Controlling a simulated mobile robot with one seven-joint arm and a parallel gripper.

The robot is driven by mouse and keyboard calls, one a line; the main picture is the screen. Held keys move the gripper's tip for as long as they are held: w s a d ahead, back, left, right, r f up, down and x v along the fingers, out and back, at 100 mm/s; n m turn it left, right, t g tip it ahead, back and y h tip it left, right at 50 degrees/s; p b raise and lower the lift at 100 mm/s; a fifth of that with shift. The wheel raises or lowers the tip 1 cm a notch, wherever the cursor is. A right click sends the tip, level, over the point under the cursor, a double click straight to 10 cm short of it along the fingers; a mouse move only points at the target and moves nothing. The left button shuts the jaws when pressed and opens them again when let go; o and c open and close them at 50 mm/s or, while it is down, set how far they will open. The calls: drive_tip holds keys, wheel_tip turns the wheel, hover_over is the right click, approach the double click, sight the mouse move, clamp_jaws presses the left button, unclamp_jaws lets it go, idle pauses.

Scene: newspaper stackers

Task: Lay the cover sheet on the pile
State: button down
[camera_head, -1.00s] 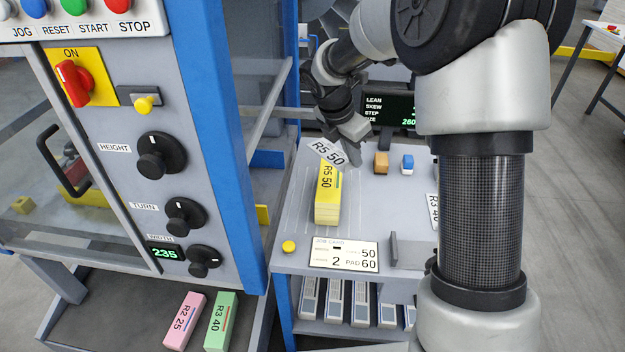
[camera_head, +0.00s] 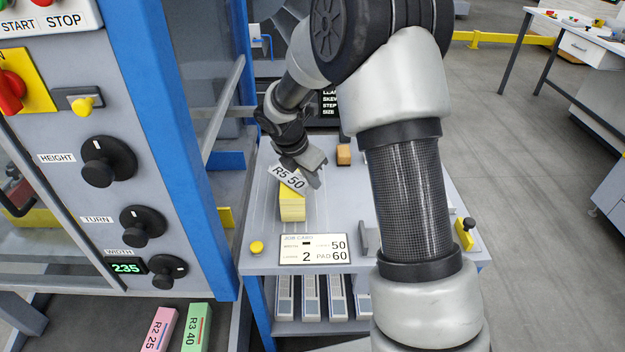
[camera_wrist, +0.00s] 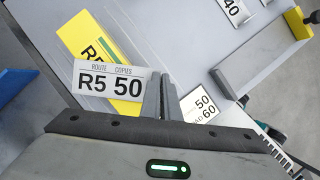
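The cover sheet (camera_head: 289,178) is a small white card marked R5 50; it also shows in the wrist view (camera_wrist: 108,83). My gripper (camera_head: 316,176) is shut on its right edge, and its fingers show in the wrist view (camera_wrist: 158,98). The pile (camera_head: 292,208) is a yellow stack standing on the grey table. The sheet hides much of its top in the head view. In the wrist view the pile (camera_wrist: 78,35) runs slantwise behind the sheet, which covers part of its lettering. I cannot tell whether sheet and pile touch.
A job card (camera_head: 314,249) and a yellow button (camera_head: 257,248) are at the table's front edge. An orange block (camera_head: 344,154) stands behind. A machine panel with knobs (camera_head: 109,161) and a blue post (camera_head: 165,150) flank the left. Pink (camera_head: 158,330) and green (camera_head: 196,328) bundles lie below.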

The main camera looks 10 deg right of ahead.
drive_tip(key=shift+f, duration=0.1)
drive_tip(key=c, duration=2.5)
unclamp_jaws()
drive_tip(key=shift+f, duration=0.1)
drive_tip(key=o, duration=0.5)
